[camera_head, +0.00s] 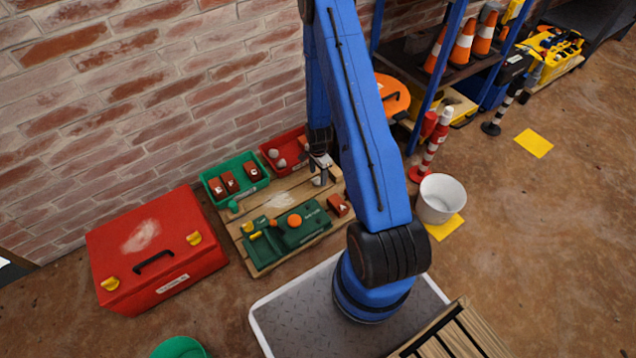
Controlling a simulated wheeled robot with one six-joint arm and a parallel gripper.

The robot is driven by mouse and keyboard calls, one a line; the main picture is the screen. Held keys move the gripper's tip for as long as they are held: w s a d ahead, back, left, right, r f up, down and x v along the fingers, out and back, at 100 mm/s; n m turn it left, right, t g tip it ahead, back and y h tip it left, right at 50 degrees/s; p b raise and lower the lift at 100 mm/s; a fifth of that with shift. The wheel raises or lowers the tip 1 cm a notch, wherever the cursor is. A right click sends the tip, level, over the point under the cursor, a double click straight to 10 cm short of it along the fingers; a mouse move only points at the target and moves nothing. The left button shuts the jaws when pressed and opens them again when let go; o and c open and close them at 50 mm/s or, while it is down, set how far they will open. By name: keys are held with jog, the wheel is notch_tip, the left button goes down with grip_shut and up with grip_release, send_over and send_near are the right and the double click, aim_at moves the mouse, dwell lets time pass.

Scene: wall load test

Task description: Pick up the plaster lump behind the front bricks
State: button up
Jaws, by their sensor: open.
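My gripper (321,171) points down over the back right of the wooden pallet and is open. A small pale lump (317,181) shows right at its fingertips; I cannot tell whether it lies between the fingers or beside them. A red-brown brick (338,205) sits on the pallet in front of it, to the right. More pale lumps (280,164) lie in the red bin (268,151) behind the pallet, left of my gripper. Several red bricks (230,182) stand in the green bin (211,196). My arm hides the area right of the gripper.
The slatted pallet (258,262) carries a green tool base (305,229) with an orange knob. A red toolbox (160,250) stands left. The brick wall (150,100) is close behind the bins. A white bucket (440,199) and striped post (436,147) stand right.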

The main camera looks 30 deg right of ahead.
aim_at(318, 178)
jog(key=shift+w+d+f, duration=0.1)
jog(key=shift+f, duration=1.3)
jog(key=shift+w+f, duration=0.1)
jog(key=shift+f, duration=1.25)
jog(key=c, duration=1.2)
